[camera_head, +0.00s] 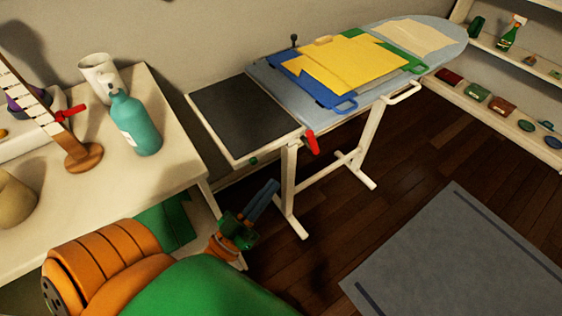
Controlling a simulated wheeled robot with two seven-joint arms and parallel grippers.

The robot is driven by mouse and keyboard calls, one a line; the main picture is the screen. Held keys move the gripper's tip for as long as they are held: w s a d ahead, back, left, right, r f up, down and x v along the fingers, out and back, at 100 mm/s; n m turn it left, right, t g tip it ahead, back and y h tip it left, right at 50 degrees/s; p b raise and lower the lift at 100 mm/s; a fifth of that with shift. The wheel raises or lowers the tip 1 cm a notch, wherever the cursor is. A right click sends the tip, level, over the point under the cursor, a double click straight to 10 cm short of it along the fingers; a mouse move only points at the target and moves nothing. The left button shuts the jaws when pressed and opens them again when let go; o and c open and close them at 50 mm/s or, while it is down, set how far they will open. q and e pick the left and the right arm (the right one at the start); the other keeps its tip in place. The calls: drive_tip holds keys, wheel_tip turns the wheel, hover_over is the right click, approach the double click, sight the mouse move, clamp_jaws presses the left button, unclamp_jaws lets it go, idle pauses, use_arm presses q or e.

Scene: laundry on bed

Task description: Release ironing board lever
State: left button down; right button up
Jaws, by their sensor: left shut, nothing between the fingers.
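The ironing board (262,76) stands unfolded on white legs against the back wall. A red lever (312,142) hangs at its near edge, close to the top of the left leg. Folded yellow cloth (345,66) lies on blue and green pieces on the board. My left gripper (270,190) is shut and empty, with blue fingers. It is lower and to the left of the red lever, apart from it, in front of the board's left leg. My right gripper is not in view.
A cream table (175,173) on the left holds a teal bottle (134,122), a white cup (97,72) and a wooden stand (83,157). Shelves (480,92) with small items stand at the right. A grey rug (460,260) lies on the wooden floor, which is otherwise clear.

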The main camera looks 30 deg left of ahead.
use_arm(q)
drive_tip(key=v, duration=0.3)
drive_tip(key=shift+s+r, duration=0.1)
drive_tip(key=shift+r, duration=0.15)
drive_tip(key=shift+a, duration=0.1)
wheel_tip(320, 180, down, 19)
drive_tip(key=s+g+y+p, duration=0.25)
drive_tip(key=g+p, duration=0.35)
drive_tip(key=g, duration=0.5)
drive_tip(key=s+f+g+p, duration=0.1)
drive_tip(key=s+f+g, duration=0.4)
drive_tip(key=s, duration=0.4)
drive_tip(key=s+d+f+m+g+y+p, duration=0.1)
drive_tip(key=s+f+g+p, duration=0.1)
drive_tip(key=s+f+g, duration=0.3)
drive_tip(key=s, duration=0.3)
drive_tip(key=shift+s+d, duration=0.35)
drive_tip(key=shift+s, duration=0.05)
